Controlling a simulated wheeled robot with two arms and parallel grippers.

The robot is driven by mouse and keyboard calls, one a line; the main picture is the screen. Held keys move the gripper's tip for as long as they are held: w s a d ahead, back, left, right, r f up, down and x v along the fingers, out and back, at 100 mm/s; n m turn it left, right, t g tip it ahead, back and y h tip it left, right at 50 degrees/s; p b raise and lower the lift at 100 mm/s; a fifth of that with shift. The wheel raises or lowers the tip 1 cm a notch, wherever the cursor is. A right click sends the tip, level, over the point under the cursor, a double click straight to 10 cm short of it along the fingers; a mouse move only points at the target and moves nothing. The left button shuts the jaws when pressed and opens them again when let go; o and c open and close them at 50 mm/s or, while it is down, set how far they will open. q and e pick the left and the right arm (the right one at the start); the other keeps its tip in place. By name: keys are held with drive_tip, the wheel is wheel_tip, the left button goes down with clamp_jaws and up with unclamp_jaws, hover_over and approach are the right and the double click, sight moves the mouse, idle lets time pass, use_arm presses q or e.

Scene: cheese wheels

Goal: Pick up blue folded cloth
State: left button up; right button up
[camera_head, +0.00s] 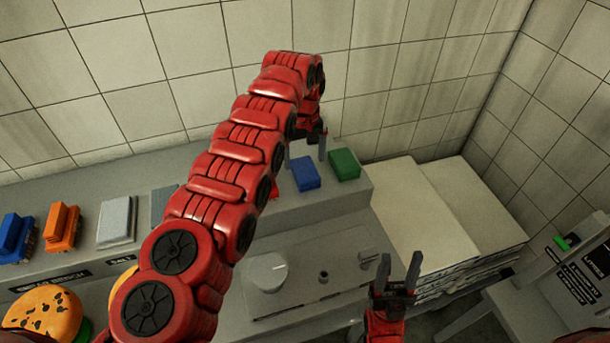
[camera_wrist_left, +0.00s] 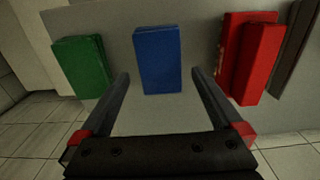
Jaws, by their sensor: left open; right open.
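The blue folded cloth (camera_head: 305,173) lies on the raised grey ledge in the head view, just left of a green folded cloth (camera_head: 344,164). My left gripper (camera_head: 306,152) is open above the ledge, close to the blue cloth. In the left wrist view the blue cloth (camera_wrist_left: 158,59) sits ahead of and between the two open fingers (camera_wrist_left: 160,80), and nothing is held. The green cloth (camera_wrist_left: 83,66) is left of it there. My right gripper (camera_head: 397,270) is open and empty, low at the front, away from the cloths.
A red block-like item (camera_wrist_left: 250,55) stands right of the blue cloth in the left wrist view. Orange (camera_head: 62,227) and grey (camera_head: 117,221) items sit at the left of the ledge. Stacked pale sheets (camera_head: 425,215) stand right. A tiled wall is behind.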

sight(305, 169)
use_arm(q)
drive_tip(key=shift+s+f+p, duration=0.25)
drive_tip(key=shift+f+p, duration=0.6)
drive_tip(key=shift+p, duration=0.3)
drive_tip(key=shift+d+f, duration=0.2)
drive_tip(key=shift+f, duration=0.8)
drive_tip(key=shift+a+f, duration=0.1)
drive_tip(key=shift+f, duration=0.35)
drive_tip(key=shift+w, duration=0.1)
drive_tip(key=c, duration=1.2)
drive_tip(key=shift+c, duration=0.2)
drive_tip(key=shift+r, duration=0.1)
